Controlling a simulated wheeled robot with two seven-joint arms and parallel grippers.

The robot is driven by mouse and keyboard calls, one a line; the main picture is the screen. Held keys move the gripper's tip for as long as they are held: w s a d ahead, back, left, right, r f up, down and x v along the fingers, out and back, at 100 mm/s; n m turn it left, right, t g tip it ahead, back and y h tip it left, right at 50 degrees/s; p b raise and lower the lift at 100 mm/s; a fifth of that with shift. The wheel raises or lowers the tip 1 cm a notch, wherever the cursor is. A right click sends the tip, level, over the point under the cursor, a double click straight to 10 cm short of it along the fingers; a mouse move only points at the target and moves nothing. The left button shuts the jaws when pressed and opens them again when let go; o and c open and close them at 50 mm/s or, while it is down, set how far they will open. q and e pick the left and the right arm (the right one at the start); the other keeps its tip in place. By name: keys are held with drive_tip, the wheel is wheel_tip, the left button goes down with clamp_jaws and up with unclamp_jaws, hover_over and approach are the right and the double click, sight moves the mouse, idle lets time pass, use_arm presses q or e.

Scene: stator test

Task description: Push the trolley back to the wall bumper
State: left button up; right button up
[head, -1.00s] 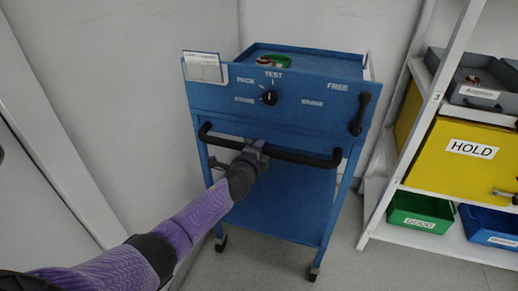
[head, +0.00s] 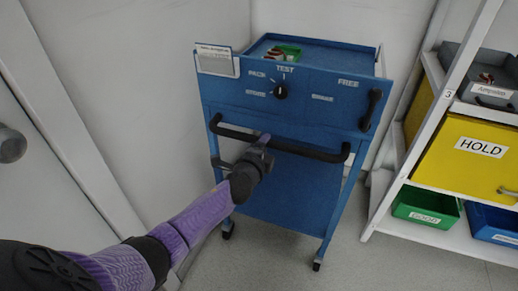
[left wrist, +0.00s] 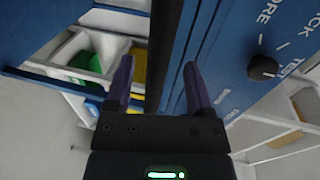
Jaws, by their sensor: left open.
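The blue trolley (head: 290,195) stands upright on its casters near the room's back wall in the head view. Its black handle bar (head: 310,153) runs across the front, below a panel with a dial (head: 281,91). My left gripper (head: 262,145) is at the left half of this bar. In the left wrist view my left gripper (left wrist: 158,75) is open, with the dark bar (left wrist: 165,40) between its fingers. I cannot make out the wall bumper; the trolley hides the area behind it. My right gripper is not in view.
A white shelf rack (head: 410,180) stands close to the trolley's right, with a yellow HOLD box (head: 470,170), a green bin (head: 427,205) and a blue bin (head: 490,222). A white wall panel (head: 85,130) is at the left. Bare floor (head: 270,262) lies in front.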

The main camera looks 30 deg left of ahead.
use_arm(q)
drive_tip(key=p+v, duration=0.1)
drive_tip(key=v, duration=0.5)
drive_tip(key=shift+p, duration=0.35)
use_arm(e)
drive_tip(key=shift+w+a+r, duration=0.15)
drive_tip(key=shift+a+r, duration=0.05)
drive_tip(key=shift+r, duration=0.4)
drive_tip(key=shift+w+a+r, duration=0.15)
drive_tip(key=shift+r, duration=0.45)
